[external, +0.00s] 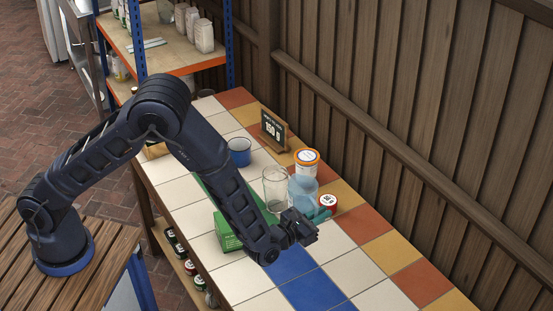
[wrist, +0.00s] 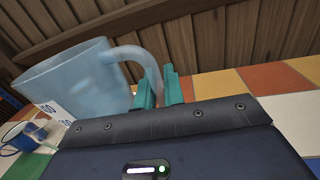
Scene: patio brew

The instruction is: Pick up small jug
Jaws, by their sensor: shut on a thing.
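The small jug (external: 303,187) is pale blue and see-through. In the external view it stands among other containers on the tiled table, its lower part partly hidden by my gripper. In the wrist view the jug (wrist: 80,82) fills the left side, its curved handle (wrist: 133,54) reaching down to my fingers. My gripper (wrist: 159,88) has teal fingers, shut on the jug's handle. In the external view my gripper (external: 322,214) is at the jug's right front side. I cannot tell whether the jug's base touches the table.
A clear glass beaker (external: 276,190) stands close left of the jug. A blue mug (external: 239,152), a green box (external: 226,234) and a price sign (external: 273,130) are nearby. The table's front right is clear.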

